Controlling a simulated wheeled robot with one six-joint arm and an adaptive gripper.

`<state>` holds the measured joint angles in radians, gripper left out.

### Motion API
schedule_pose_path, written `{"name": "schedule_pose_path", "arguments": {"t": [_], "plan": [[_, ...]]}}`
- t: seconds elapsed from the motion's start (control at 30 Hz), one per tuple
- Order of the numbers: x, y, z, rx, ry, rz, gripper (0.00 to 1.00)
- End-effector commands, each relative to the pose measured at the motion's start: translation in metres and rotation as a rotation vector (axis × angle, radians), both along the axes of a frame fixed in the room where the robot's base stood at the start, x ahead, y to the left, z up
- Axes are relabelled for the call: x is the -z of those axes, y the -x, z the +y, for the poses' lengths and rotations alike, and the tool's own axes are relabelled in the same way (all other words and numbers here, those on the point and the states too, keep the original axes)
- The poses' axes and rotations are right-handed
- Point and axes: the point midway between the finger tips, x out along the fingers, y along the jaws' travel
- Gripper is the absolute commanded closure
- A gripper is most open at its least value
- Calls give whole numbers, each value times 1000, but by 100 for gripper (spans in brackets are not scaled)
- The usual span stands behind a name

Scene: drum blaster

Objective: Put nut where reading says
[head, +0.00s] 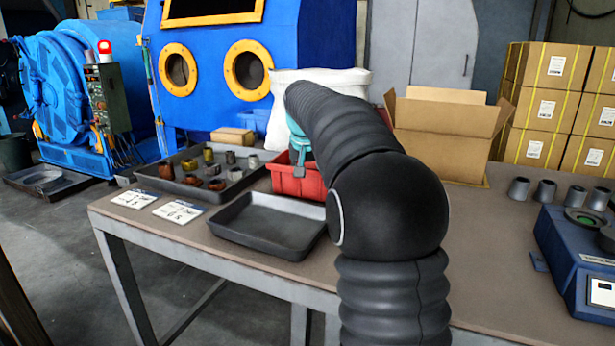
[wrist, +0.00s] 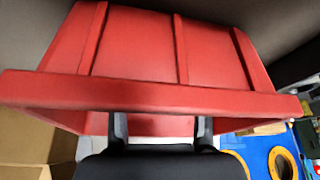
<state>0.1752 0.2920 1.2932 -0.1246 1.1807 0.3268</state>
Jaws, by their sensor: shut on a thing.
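My gripper (head: 297,150) is mostly hidden behind my arm in the head view, at the red bin (head: 284,180). In the wrist view, which is upside down, the two fingers of my gripper (wrist: 162,125) reach past the rim of the red bin (wrist: 150,93). Their tips are hidden behind its near wall. The fingers stand apart, shut on a nut that the wall hides. The blue tester (head: 570,262) at the right has a small display (head: 603,291) with digits too small to read. Several grey nuts (head: 545,191) stand behind it.
A dark tray (head: 170,183) of rusty, yellow and grey nuts is left of the bin. An empty dark tray (head: 268,227) lies in front. Two number cards (head: 134,199) lie at the table's left edge. An open cardboard box (head: 440,135) stands to the right.

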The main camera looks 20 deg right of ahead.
Motion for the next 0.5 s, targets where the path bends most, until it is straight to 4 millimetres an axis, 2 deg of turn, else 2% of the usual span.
{"name": "schedule_pose_path", "arguments": {"t": [0.03, 0.1, 0.13, 0.5], "plan": [[1, 0, 0, 0, 0, 0, 48], [0, 0, 0, 0, 0, 0, 30], [0, 0, 0, 0, 0, 0, 28], [-4, 0, 0, 0, 0, -1, 28]]}}
